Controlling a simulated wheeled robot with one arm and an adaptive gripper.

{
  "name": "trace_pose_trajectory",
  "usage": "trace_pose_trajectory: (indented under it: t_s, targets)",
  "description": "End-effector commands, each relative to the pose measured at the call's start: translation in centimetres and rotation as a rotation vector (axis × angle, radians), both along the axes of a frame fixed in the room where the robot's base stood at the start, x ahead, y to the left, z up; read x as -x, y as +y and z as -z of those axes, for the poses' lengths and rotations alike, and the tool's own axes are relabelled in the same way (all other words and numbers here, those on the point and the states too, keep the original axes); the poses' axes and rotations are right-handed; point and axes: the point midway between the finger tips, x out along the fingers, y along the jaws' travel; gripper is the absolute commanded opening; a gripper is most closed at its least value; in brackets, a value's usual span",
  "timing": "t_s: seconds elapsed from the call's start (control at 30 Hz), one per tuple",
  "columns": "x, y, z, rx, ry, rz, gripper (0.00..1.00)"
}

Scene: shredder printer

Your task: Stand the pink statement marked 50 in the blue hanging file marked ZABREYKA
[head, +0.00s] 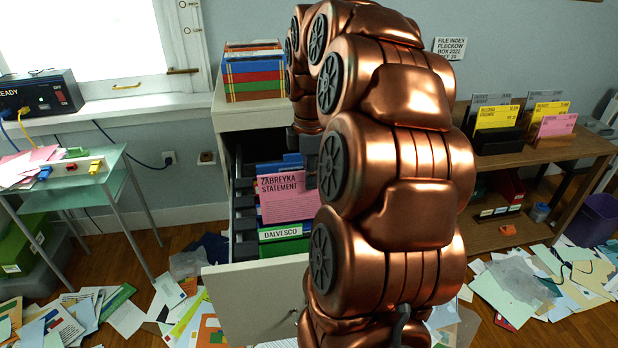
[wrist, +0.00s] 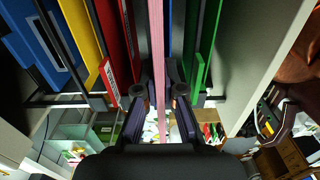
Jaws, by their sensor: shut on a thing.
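A pink statement (head: 289,199) reading ZABREYKA STATEMENT stands upright in the open drawer in the head view; no 50 is readable on it. The wrist view shows the pink sheet (wrist: 159,45) edge-on between my gripper's fingers (wrist: 160,92), which are shut on it. In the head view, my gripper is mostly hidden by my arm. Blue file material (head: 281,166) shows behind the pink sheet, and a green file marked DALVESCO (head: 283,233) stands in front.
The cabinet drawer (head: 257,297) is pulled out. In the wrist view, blue (wrist: 38,45), yellow (wrist: 82,35) and red (wrist: 108,40) files stand left of the sheet, green ones (wrist: 205,50) right. A shelf (head: 560,151) at right holds more statements. Papers litter the floor.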

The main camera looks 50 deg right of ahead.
Motion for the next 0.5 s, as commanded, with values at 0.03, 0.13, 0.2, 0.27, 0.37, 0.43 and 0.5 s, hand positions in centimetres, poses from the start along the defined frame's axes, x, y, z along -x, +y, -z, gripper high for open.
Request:
trace_pose_trajectory:
  t_s: [0.03,0.13,0.2,0.27,0.37,0.43,0.5]
  targets:
    - [0.0,0.0,0.0,0.000,0.000,0.000,0.00]
    - [0.0,0.0,0.0,0.000,0.000,-0.001,0.00]
    - [0.0,0.0,0.0,-0.001,-0.001,-0.003,0.00]
    - [0.0,0.0,0.0,-0.002,-0.001,-0.004,0.00]
    - [0.0,0.0,0.4,-0.002,-0.001,-0.003,0.00]
    - [0.0,0.0,0.8,-0.002,-0.001,-0.003,0.00]
    - [0.0,0.0,1.2,-0.002,-0.001,-0.003,0.00]
